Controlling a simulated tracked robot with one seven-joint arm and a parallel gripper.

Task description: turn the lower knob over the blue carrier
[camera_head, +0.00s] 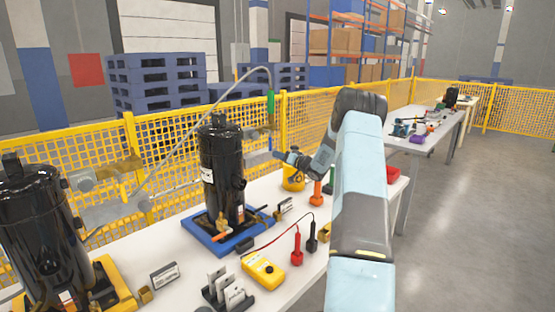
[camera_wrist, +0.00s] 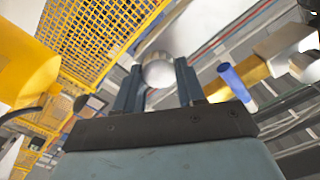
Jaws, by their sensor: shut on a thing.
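A black compressor (camera_head: 222,175) stands upright on the blue carrier (camera_head: 208,240). Over it, a grey hose curves to an upright fitting with a green grip (camera_head: 270,103). My gripper (camera_head: 277,156) reaches in from the right at the height of the compressor's upper half, beside this fitting. In the wrist view a round silver knob (camera_wrist: 158,70) sits between the two fingers of my gripper (camera_wrist: 157,84), which is shut on it. In the head view the knob is too small and partly covered to make out clearly.
Another black compressor (camera_head: 38,230) stands on a yellow carrier (camera_head: 118,285) at left. In the wrist view a blue cylinder (camera_wrist: 233,82) is close right.

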